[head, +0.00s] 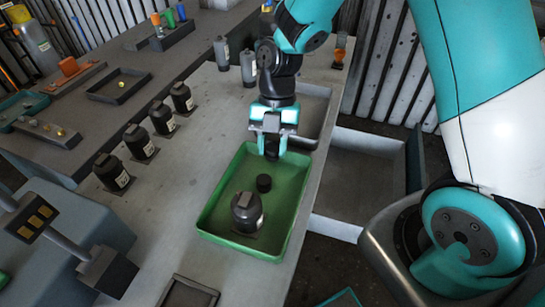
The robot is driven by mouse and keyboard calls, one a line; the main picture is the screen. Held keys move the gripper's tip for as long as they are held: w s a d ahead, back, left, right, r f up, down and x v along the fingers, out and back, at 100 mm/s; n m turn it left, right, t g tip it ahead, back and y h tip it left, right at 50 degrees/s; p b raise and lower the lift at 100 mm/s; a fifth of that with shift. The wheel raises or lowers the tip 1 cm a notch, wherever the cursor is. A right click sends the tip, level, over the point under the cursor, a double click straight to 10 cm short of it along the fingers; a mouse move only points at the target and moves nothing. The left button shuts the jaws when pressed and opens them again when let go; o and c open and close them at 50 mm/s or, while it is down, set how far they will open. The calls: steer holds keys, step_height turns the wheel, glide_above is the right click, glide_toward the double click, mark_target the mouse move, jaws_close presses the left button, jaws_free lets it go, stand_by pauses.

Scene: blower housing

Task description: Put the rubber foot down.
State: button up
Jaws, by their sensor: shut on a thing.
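My gripper (271,153) points down over the far end of the green tray (209,216). It is shut on a small dark piece, the rubber foot (272,147), which is partly hidden by the fingers. The tray's floor shows below it; I cannot tell whether the foot touches the floor. A larger dark blower housing (246,212) with a label stands on a base plate in the near part of the tray.
Several dark housings (162,118) stand in a row left of the tray. Two grey cylinders (248,67) stand behind it. An open drawer (362,180) is to the right. A small dark frame (188,292) lies near the front. The tray's left floor is clear.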

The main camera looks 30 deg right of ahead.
steer(key=shift+f, duration=2.15)
steer(key=shift+f, duration=0.1)
steer(key=o, duration=0.9)
steer(key=b+v, duration=0.1)
steer(key=v, duration=1)
step_height(320, 180, up, 6)
steer(key=m+t, duration=0.1)
steer(key=m, duration=0.4)
glide_above(273, 168)
steer(key=s+a+r+m+t, duration=0.1)
steer(key=s+a+r+m, duration=0.1)
steer(key=s+m, duration=0.5)
steer(key=s+a+r+m+t+y, duration=0.1)
steer(key=s+a+r+m, duration=0.1)
steer(key=s+m, duration=0.6)
steer(key=shift+a+r+m+t, duration=0.35)
steer(key=shift+r+m+t, duration=0.05)
steer(key=shift+m, duration=0.5)
steer(key=shift+s, duration=0.1)
